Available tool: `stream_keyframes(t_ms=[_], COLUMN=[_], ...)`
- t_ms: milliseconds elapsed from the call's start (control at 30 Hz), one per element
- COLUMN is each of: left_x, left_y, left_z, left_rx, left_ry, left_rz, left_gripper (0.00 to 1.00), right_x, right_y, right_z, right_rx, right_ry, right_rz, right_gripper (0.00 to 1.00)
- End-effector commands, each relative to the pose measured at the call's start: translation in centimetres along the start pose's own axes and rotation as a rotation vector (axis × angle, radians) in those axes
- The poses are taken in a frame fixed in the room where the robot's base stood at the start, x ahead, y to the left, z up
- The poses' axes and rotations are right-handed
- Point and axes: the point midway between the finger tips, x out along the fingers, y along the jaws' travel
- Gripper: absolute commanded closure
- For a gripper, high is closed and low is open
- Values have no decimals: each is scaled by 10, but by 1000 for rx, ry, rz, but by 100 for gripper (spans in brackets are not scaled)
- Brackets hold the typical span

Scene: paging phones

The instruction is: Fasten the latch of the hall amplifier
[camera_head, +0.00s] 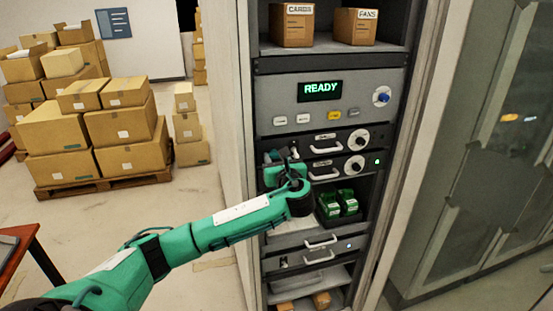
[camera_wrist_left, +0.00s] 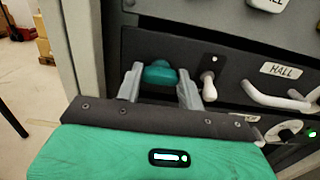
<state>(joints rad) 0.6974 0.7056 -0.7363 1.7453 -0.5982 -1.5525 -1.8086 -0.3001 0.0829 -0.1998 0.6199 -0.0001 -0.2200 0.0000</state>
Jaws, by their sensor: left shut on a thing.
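The hall amplifier (camera_head: 300,143) is a dark rack panel with a white handle and a round white knob. Its HALL label (camera_wrist_left: 281,70) shows in the left wrist view. At its left end is a teal latch knob (camera_wrist_left: 160,73), seated in a dark slot. My left gripper (camera_head: 271,157) is at the left end of the panel. A white lever (camera_wrist_left: 208,86) hangs just right of the fingers. My right gripper is not in view.
A grey panel reading READY (camera_head: 320,91) is above. A similar amplifier (camera_head: 355,166) is below, with green items (camera_head: 338,204) on a shelf under it. Boxes (camera_head: 292,25) stand on the top shelf. Stacked cartons (camera_head: 120,125) are at left; floor between is clear.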

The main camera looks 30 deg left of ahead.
Motion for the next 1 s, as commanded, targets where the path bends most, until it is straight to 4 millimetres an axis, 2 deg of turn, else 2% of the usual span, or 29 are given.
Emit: stream_keyframes(t_ms=[367, 1000], left_x=[-1, -1], left_y=[0, 0], left_z=[-4, -5], left_rx=[-164, -762], left_ry=[2, 2], left_rz=[0, 0], left_gripper=[85, 85], right_x=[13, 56], right_y=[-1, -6], right_z=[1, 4], right_rx=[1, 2], right_ry=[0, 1], right_rz=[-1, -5], right_gripper=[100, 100])
